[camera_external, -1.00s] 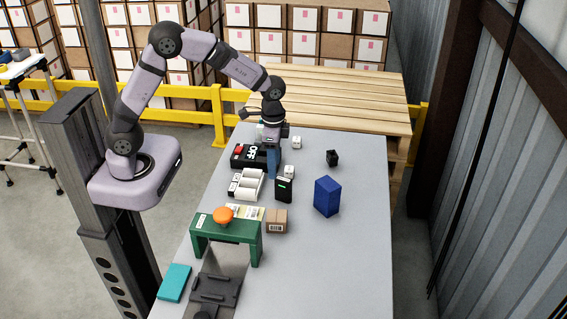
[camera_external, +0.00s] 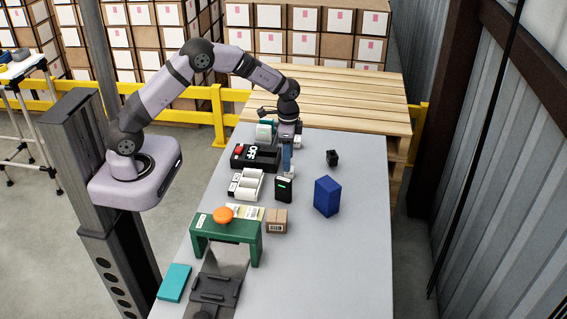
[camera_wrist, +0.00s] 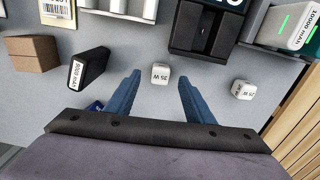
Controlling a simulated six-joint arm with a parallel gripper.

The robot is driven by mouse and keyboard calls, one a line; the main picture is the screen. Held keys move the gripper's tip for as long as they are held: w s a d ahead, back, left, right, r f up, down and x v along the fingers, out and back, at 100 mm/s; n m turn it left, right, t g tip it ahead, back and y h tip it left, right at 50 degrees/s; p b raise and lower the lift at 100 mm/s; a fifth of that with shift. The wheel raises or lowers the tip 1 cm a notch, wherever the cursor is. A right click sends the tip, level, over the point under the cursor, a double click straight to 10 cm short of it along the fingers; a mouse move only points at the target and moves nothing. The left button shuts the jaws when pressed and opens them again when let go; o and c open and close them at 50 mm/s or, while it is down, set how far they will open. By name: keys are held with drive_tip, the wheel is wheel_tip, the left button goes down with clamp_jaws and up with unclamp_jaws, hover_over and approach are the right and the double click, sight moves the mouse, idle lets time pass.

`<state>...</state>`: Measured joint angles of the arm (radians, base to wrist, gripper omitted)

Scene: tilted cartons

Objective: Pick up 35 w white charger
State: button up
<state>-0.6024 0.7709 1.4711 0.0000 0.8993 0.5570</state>
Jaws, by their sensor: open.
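The white charger (camera_wrist: 160,77), a small rounded cube marked "35 W", lies on the grey table in the wrist view. It appears between the two blue fingertips of my gripper (camera_wrist: 159,80), with clear space on both sides. I cannot tell how high the fingertips are above the table. A similar white charger (camera_wrist: 243,90) with a different, hard-to-read label lies to the right, outside the fingers. In the external view my gripper (camera_external: 287,172) points down over the table. Its blue fingers largely hide the 35 W charger there.
A black "5000 mAh" power bank (camera_wrist: 88,68) and a cardboard box (camera_wrist: 32,53) stand left of the fingers. A black case (camera_wrist: 205,28) and a white-teal power bank (camera_wrist: 303,25) are beyond. A blue box (camera_external: 327,196) and small black object (camera_external: 332,157) stand right.

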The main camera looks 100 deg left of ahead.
drive_tip(key=shift+w+a+f+p, duration=0.15)
drive_tip(key=shift+f+p, duration=0.35)
drive_tip(key=shift+f, duration=0.8)
drive_tip(key=shift+w+d+f+p, duration=0.1)
drive_tip(key=shift+f+p, duration=0.4)
drive_tip(key=shift+f, duration=0.8)
drive_tip(key=c, duration=1.1)
